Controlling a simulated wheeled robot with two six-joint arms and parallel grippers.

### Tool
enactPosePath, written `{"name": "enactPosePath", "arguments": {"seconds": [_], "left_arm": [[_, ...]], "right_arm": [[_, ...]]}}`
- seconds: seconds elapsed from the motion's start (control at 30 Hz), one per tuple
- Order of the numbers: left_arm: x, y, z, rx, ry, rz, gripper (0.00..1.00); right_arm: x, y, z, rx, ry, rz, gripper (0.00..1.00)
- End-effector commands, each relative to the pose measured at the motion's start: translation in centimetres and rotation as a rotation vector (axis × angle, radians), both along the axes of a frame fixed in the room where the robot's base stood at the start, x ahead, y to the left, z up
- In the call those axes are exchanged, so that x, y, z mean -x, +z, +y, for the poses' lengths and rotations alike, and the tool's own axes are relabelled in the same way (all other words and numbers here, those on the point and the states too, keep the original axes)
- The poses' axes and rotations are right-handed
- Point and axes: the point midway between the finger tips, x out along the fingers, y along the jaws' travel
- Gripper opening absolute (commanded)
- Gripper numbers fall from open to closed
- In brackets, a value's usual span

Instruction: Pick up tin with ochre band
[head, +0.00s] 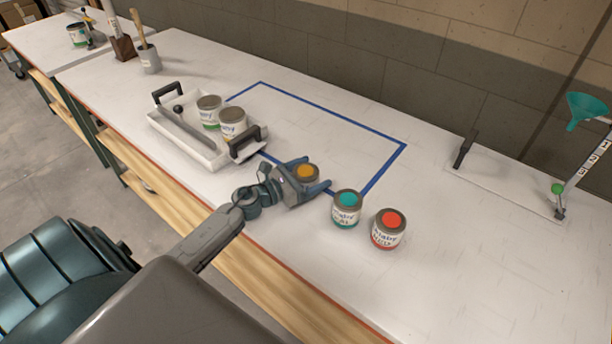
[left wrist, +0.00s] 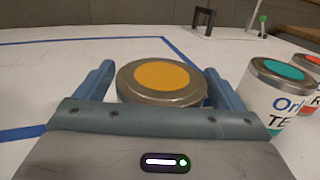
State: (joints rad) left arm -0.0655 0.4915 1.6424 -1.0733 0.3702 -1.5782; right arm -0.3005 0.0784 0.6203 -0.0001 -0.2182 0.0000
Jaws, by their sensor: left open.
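The tin with the ochre lid (head: 307,171) stands upright on the white bench, by the near side of a blue tape outline. My left gripper (head: 316,174) is open, with its two fingers on either side of this tin. In the left wrist view the ochre lid (left wrist: 160,78) shows between the open fingers (left wrist: 160,85). The gripper body hides most of the tin's side and its band, and I cannot tell whether the fingers touch it. My right gripper is not in view.
A teal-lidded tin (head: 346,207) stands close to the right finger, with a red-lidded tin (head: 388,229) beyond it. A white tray (head: 183,147) with black handles holds two tins at left. The blue tape area (head: 330,125) is mostly clear. A stand with a teal funnel (head: 586,110) is at right.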

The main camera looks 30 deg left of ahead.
Motion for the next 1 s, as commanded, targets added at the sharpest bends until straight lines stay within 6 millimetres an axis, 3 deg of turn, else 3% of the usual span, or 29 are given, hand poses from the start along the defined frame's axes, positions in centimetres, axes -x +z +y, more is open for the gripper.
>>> {"name": "enactPosePath", "arguments": {"seconds": [0.27,0.53,1.0], "left_arm": [[-0.23,-0.08,-0.12,0.0,0.0,0.0,0.9],[-0.22,-0.07,-0.1,0.0,0.0,0.0,0.37],[-0.61,0.84,0.52,-0.001,-0.001,-0.002,0.37]], "right_arm": [[0.03,0.08,-0.01,0.0,0.0,0.002,0.36],[0.04,0.08,-0.05,0.001,0.0,0.002,0.36],[-0.07,0.42,-0.17,0.002,0.001,0.001,0.36]]}}
